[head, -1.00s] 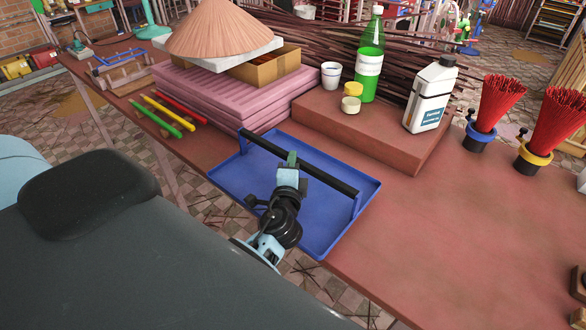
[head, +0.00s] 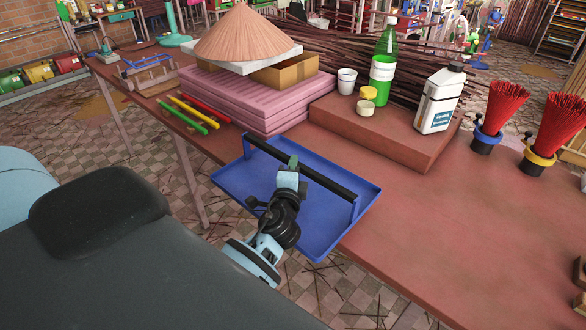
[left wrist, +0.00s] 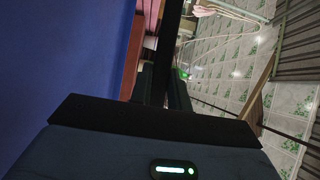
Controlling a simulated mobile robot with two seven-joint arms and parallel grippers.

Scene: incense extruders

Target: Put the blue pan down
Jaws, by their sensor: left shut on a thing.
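The blue pan (head: 328,218) is a shallow tray with a black handle bar (head: 330,184) across it between two blue uprights. My left gripper (head: 292,166) is shut on the handle bar near its middle. The pan's near part reaches past the table's front edge over the floor, and its far part is over the table. I cannot tell the gap between its underside and the tabletop. In the left wrist view the pan (left wrist: 60,60) fills the left side, and the dark bar (left wrist: 169,45) runs up from between the fingers. My right gripper is not in view.
The red-brown table (head: 450,235) has free room to the right of the pan. Behind it are a brown block (head: 375,135) with a green bottle (head: 382,75) and white canister (head: 438,100), and pink stacked slabs (head: 235,95). Colored sticks (head: 185,117) lie left; red incense cups (head: 487,138) stand right.

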